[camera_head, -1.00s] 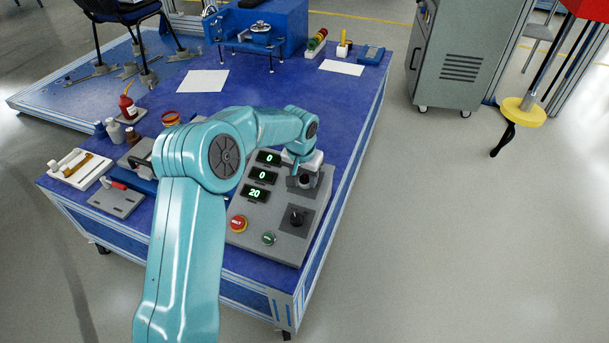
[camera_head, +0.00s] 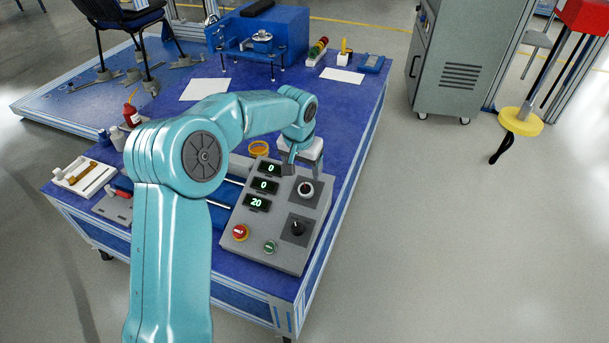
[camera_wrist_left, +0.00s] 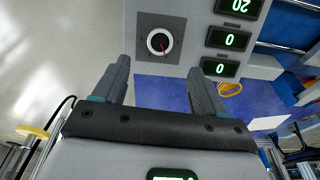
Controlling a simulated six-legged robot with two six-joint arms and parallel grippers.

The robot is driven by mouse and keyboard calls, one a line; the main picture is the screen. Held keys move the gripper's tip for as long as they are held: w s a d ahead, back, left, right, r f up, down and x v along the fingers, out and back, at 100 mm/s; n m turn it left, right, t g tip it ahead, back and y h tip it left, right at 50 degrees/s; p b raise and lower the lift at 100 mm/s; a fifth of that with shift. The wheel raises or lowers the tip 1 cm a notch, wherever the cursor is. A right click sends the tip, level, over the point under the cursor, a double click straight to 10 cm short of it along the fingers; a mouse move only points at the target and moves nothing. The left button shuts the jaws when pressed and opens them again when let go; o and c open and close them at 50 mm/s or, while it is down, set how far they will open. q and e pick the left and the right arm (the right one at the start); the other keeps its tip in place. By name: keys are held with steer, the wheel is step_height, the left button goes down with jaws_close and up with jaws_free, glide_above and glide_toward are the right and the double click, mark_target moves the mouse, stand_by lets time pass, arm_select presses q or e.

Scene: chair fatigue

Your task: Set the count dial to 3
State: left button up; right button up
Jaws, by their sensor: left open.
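The grey control panel (camera_head: 272,230) stands on the blue table with three green displays reading 0 (camera_head: 270,169), 0 (camera_head: 264,186) and 20 (camera_head: 257,203). An upper dial (camera_head: 305,188), round with a pale ring, and a lower black knob (camera_head: 298,228) sit on dark plates at its right side. I cannot read which is the count dial. My left gripper (camera_head: 304,171) is open just behind the upper dial. In the left wrist view the open gripper (camera_wrist_left: 158,72) faces that dial (camera_wrist_left: 160,42), which shows a red pointer line between and beyond the fingertips, apart from them. My right gripper is out of view.
A red button (camera_head: 240,232) and a green button (camera_head: 270,247) sit low on the panel. A yellow ring-shaped object (camera_head: 259,148) lies behind it. A white tray (camera_head: 77,186) and bottles are at the left.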

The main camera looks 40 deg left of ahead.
arm_select(q)
steer(key=p+v, duration=0.1)
steer(key=v, duration=0.5)
steer(key=shift+r, duration=0.4)
steer(key=shift+s, duration=0.15)
steer(key=s+d+f+m+h, duration=0.1)
steer(key=s+d+f+h, duration=0.15)
steer(key=d+f, duration=0.65)
steer(key=s+d+f+h, duration=0.1)
steer(key=s+d+f, duration=0.35)
steer(key=f, duration=0.75)
steer(key=s+d+f+g, duration=0.1)
steer(key=s+d+f, duration=0.2)
steer(key=s, duration=0.3)
steer(key=s+d+f+n+h, duration=0.1)
steer(key=s+d+f, duration=0.25)
steer(key=s, duration=0.25)
steer(key=s+d+f+g, duration=0.1)
steer(key=s+d+f, duration=0.25)
steer(key=s, duration=0.25)
step_height(320, 180, up, 20)
steer(key=p, duration=2)
steer(key=shift+s+p, duration=0.3)
steer(key=shift+s, duration=0.15)
